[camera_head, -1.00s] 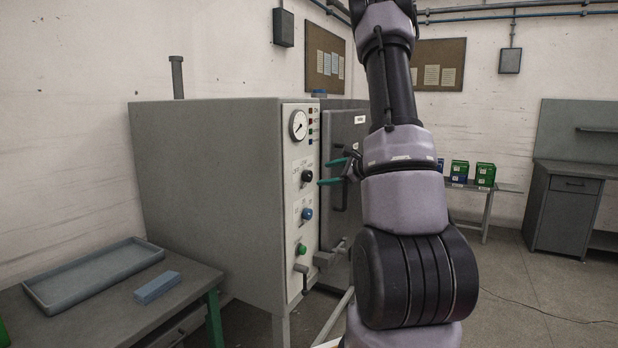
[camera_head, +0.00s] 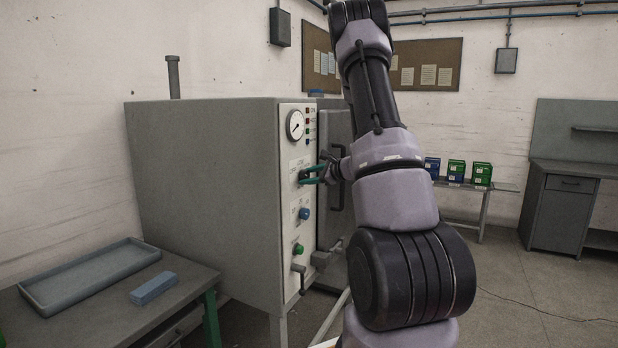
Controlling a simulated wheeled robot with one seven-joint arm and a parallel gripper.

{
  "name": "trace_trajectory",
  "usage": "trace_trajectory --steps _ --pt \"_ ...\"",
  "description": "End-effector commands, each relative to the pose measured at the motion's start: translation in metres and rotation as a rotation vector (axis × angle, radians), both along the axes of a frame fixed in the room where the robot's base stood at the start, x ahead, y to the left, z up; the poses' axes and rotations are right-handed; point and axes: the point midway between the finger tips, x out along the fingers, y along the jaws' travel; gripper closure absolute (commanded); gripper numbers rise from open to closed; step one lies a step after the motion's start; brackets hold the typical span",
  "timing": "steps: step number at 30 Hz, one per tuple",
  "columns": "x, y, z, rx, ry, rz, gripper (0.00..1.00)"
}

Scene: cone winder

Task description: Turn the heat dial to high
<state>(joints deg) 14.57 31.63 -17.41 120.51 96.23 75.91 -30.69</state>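A tall grey machine has a narrow pale control panel (camera_head: 292,225) on its front edge. A dark dial (camera_head: 303,176) sits on the panel below the round gauge (camera_head: 295,125), with small lettering beside it that I cannot read fully. A blue knob (camera_head: 304,214) and a green knob (camera_head: 298,249) sit lower on the panel.
A metal lever (camera_head: 325,257) sticks out low on the machine. A table at the left holds a grey tray (camera_head: 50,308) and a blue block (camera_head: 153,288). A back shelf (camera_head: 505,187) carries green and blue boxes. The floor at the right is mostly clear.

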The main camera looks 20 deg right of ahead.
Motion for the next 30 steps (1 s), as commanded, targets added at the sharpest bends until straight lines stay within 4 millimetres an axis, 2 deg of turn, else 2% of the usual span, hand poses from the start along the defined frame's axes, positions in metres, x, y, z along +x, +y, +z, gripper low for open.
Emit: trace_trajectory --steps 14,30 --pt "0.0003 -0.0006 0.0005 0.072 0.058 0.001 1.0" --pt "0.0018 -0.0031 0.0006 0.442 0.347 0.0 1.0"
